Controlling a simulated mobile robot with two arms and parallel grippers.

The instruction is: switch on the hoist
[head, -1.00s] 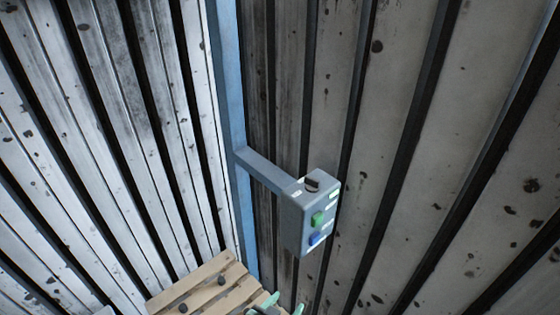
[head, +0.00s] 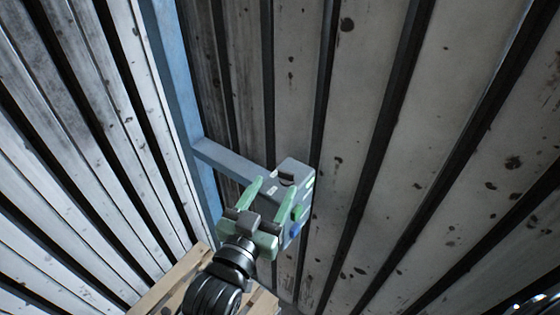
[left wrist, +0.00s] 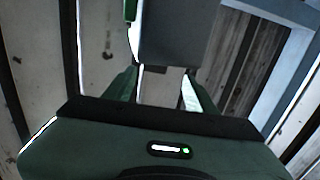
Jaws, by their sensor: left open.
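A grey-blue control box (head: 293,172) is fixed to a side bracket on a blue post. It has a dark switch on its top end, and a green button (head: 298,212) and a blue button (head: 295,229) on its face. My left gripper (head: 274,186) is open, its green fingers pointing up and overlapping the box's lower left part in the head view. The left wrist view shows the box (left wrist: 175,35) just beyond the open fingers (left wrist: 160,80). I cannot tell whether they touch it. My right gripper is not in view.
The blue post (head: 178,100) and its bracket (head: 232,163) stand close to the left gripper. Slatted, spotted walls rise behind and to the left. A wooden pallet-like top (head: 170,285) lies low, behind my left arm. The space right of the box looks clear.

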